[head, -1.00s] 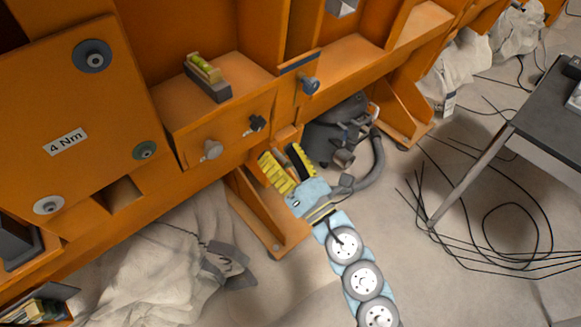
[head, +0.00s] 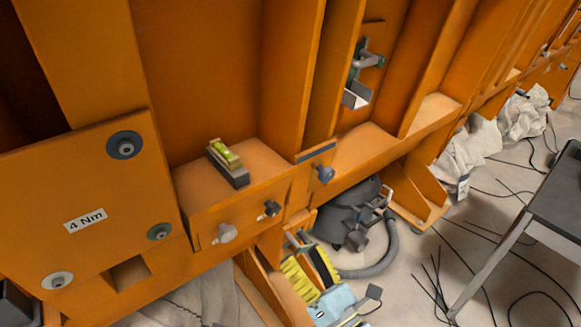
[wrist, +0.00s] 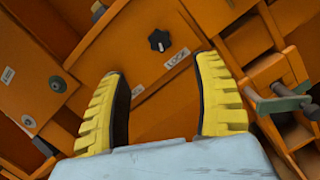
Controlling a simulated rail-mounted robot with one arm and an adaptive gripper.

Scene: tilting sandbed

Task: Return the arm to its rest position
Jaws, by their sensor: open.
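My gripper (head: 311,272) is at the bottom middle of the head view, low in front of the orange sandbed frame (head: 215,60). In the wrist view my gripper (wrist: 164,105) shows two yellow ribbed fingers with dark inner pads, spread apart with nothing between them. The light blue wrist is partly cut off by the bottom edge of the head view.
A grey vacuum cleaner (head: 345,222) with a hose stands just behind my gripper. A level (head: 228,162) sits on an orange ledge. A dark table (head: 562,195) stands at the right. Cables lie on the floor; crumpled sheets (head: 470,150) lie along the frame.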

